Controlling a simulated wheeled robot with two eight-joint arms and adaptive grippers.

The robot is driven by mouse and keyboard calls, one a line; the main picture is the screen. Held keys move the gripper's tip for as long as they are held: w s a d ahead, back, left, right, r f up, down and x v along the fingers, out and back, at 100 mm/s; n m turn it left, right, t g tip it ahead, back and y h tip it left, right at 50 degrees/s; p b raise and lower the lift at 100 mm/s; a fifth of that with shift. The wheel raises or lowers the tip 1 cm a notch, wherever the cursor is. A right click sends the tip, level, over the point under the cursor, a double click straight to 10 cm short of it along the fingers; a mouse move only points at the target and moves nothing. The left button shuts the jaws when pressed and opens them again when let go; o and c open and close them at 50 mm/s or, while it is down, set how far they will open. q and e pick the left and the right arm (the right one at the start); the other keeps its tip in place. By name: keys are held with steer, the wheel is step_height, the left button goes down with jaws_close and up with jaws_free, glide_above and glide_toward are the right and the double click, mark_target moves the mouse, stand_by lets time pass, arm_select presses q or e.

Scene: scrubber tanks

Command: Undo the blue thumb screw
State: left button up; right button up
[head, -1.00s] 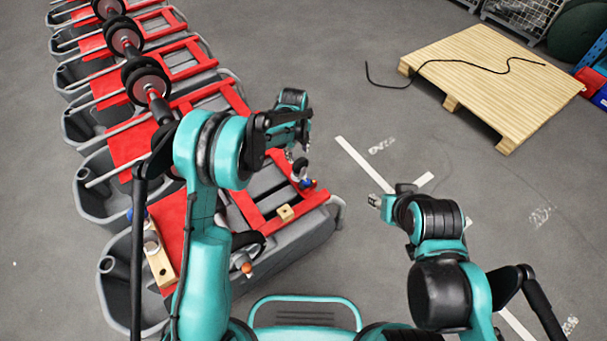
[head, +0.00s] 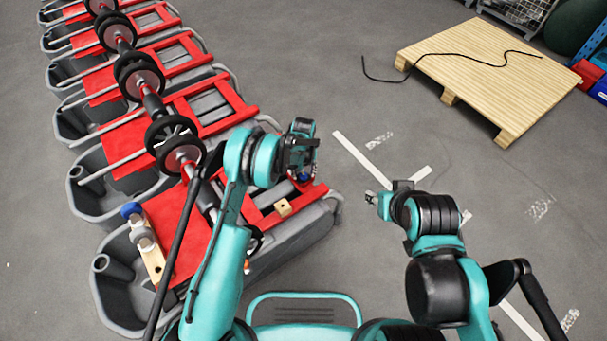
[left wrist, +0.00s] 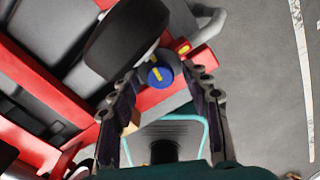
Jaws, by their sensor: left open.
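The blue thumb screw (left wrist: 160,74) is a round blue knob with a yellow bar, on the red-framed scrubber beside a black wheel. In the left wrist view it lies between and just beyond the tips of my left gripper (left wrist: 162,88). The fingers are spread and I cannot tell whether they touch it. In the head view my left gripper (head: 302,158) is over the near scrubber's right end and mostly covers a small blue part (head: 305,178). My right gripper (head: 371,198) hangs over bare floor, away from the scrubber; its jaw state is unclear.
Another blue knob (head: 131,210) sits by a wooden block (head: 151,262) at the scrubber's left. A small wooden block (head: 283,207) lies on the red frame. Several tanks line up behind. A wooden pallet (head: 520,75) with a black cable (head: 440,55) is at right.

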arm_select(q)
jaws_close()
steer(key=shift+n, duration=0.4)
steer(key=n, duration=0.8)
steer(key=shift+n, duration=0.3)
steer(key=n, duration=0.4)
steer(key=shift+s+a, duration=0.1)
steer(key=shift+s+n, duration=0.1)
steer(key=shift+n, duration=2.6)
